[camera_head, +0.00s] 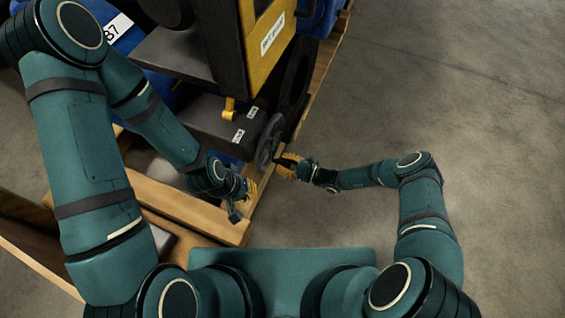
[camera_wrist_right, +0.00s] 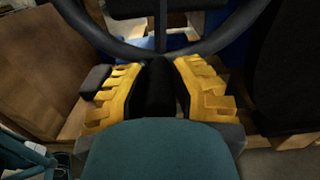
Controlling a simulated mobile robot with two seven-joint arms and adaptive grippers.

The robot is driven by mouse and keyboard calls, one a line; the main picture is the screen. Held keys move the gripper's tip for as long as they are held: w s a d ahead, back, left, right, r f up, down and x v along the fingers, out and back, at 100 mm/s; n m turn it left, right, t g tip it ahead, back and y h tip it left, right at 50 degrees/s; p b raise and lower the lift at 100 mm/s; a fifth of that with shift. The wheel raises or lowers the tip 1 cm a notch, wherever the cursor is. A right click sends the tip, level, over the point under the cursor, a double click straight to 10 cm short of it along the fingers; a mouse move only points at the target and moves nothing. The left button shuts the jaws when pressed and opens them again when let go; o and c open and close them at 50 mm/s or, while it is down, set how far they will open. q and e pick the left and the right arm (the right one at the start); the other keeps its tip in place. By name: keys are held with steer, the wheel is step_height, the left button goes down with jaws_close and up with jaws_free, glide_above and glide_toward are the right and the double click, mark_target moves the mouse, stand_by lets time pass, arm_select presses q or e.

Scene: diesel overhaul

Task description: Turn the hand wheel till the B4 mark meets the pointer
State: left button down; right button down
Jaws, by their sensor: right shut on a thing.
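The dark hand wheel (camera_head: 268,143) stands at the front of the engine. My right gripper (camera_head: 285,163) is at the wheel's lower right side. In the right wrist view its yellow fingers are shut on the wheel's black handle (camera_wrist_right: 159,88), and the wheel's dark rim (camera_wrist_right: 120,47) crosses the top. My left gripper (camera_head: 244,194) is lower, left of the wheel and apart from it. Its finger opening is too small to judge. I cannot make out the B4 mark or identify the pointer.
A yellow block (camera_head: 265,40) with a white label rises above the wheel. A small yellow fitting (camera_head: 229,108) and a dark box (camera_head: 215,125) with white tags are left of the wheel. A wooden pallet frame (camera_head: 190,205) runs below. The floor (camera_head: 450,90) to the right is clear.

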steer(key=shift+s+a+m, duration=0.15)
steer(key=shift+s+m, duration=0.1)
steer(key=shift+m, duration=0.05)
